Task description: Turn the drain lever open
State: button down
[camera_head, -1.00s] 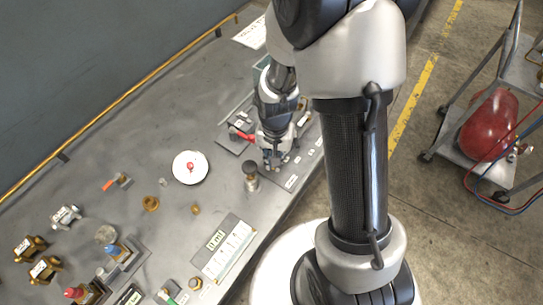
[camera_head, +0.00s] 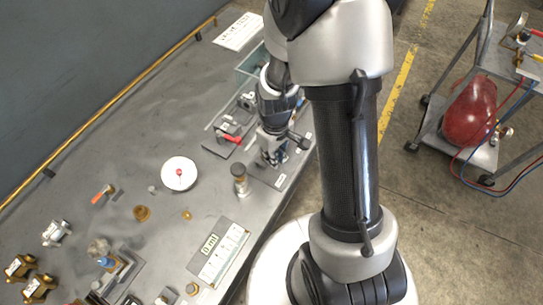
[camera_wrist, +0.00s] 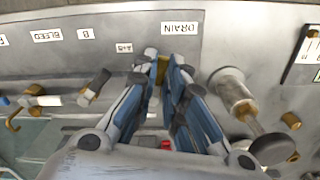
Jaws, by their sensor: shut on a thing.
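My gripper (camera_wrist: 161,78) is shut on a small yellow-brass piece (camera_wrist: 161,68) just below the DRAIN label (camera_wrist: 179,28) in the wrist view. This piece sits where the drain lever would be, but the fingers hide most of it, so its angle cannot be told. In the head view my gripper (camera_head: 272,158) is low over the labelled plate near the bench's front edge, and the held piece is hidden there.
A metal cylinder with a dark knob (camera_wrist: 235,95) stands close to the right of my fingers in the wrist view. A red-handled valve (camera_head: 233,139) and a white disc (camera_head: 179,174) are on the bench. A cart with a red tank (camera_head: 470,112) stands right.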

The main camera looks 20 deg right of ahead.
jog(key=shift+w+d+n, duration=0.15)
jog(key=shift+d+n, duration=0.1)
jog(key=shift+n, duration=0.5)
jog(key=shift+w+d+n, duration=0.15)
jog(key=shift+d+n, duration=0.05)
jog(key=shift+n, duration=0.55)
jog(key=c, duration=1.7)
grip_release()
jog(key=shift+o, duration=0.2)
notch_tip(320, 180, up, 12)
